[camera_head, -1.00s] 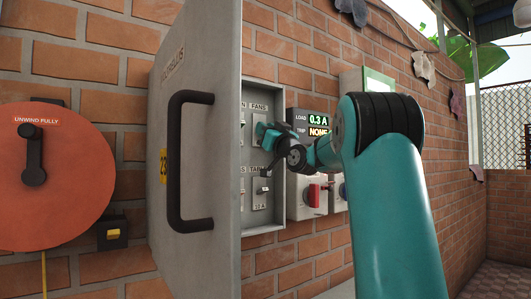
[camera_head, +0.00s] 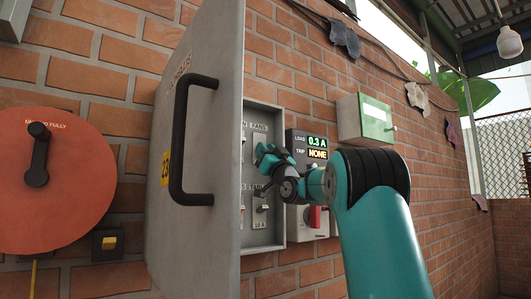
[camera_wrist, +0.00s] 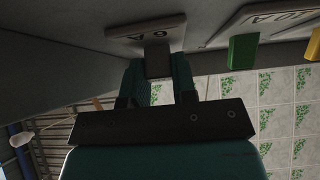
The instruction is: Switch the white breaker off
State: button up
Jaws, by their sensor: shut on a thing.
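A grey breaker box (camera_head: 262,241) on the brick wall holds breakers with labelled plates, one marked FANS. My gripper (camera_head: 266,160) is inside the box opening, at the breakers' height. In the wrist view my gripper (camera_wrist: 159,80) is shut on a breaker lever (camera_wrist: 158,58) below a plate marked 6 A. That lever looks grey in the shade, so I cannot tell for certain that it is the white one. A green lever (camera_wrist: 242,50) and a yellow lever (camera_wrist: 313,45) stand to its right. My gripper hides part of the panel in the head view.
The box's open door (camera_head: 216,240) with a black handle (camera_head: 178,150) stands left of my gripper. A display (camera_head: 317,148) reads 0.3 A and NONE. Below it is a red switch (camera_head: 314,216). An orange reel (camera_head: 60,190) hangs at the left.

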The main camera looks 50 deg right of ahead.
jog(key=o, duration=0.9)
jog(key=b+v, duration=1)
jog(key=v, duration=0.7)
jog(key=shift+s+f, duration=0.1)
jog(key=shift+s, duration=0.05)
